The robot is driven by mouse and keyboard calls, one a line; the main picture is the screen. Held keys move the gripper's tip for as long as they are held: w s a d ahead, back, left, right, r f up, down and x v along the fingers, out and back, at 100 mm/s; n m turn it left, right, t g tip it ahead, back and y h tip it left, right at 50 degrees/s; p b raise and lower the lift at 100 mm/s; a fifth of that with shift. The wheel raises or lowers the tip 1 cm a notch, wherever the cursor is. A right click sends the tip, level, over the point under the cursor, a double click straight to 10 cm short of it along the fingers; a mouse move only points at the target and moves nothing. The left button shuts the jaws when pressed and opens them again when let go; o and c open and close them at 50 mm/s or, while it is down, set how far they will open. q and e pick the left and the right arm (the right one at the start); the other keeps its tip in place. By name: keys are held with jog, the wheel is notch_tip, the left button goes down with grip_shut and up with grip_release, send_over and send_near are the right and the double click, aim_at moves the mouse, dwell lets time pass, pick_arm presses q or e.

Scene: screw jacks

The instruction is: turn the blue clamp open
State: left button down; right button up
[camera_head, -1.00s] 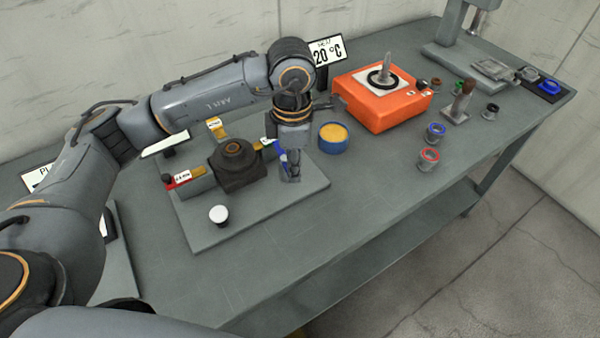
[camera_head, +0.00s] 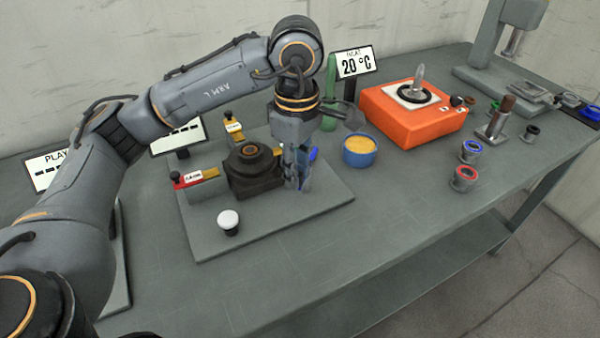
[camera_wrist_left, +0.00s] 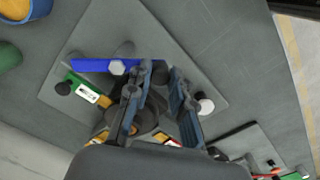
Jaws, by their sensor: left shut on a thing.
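The blue clamp (camera_head: 313,154) is at the right side of the dark round fixture (camera_head: 252,165) on a grey base plate (camera_head: 225,240). In the head view most of it is hidden by my left gripper (camera_head: 299,186). In the left wrist view it is a straight blue bar (camera_wrist_left: 90,65) with a grey bolt head, running left from the fingers. My left gripper (camera_wrist_left: 164,70) points down beside the fixture, shut on the bar's end, which is partly hidden between the fingers. My right gripper is not in view.
A red clamp (camera_head: 182,182), a yellow clamp (camera_head: 234,130) and a white knob (camera_head: 229,221) surround the fixture. A blue tub (camera_head: 360,156), an orange device (camera_head: 412,122) and a green cylinder (camera_head: 329,90) stand near. The front bench top is clear.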

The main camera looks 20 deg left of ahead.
pick_arm(q)
jog(key=shift+r, duration=0.1)
dwell(0.3)
jog(key=c, duration=1.2)
grip_release()
notch_tip(320, 180, up, 12)
jog(key=shift+f, duration=0.1)
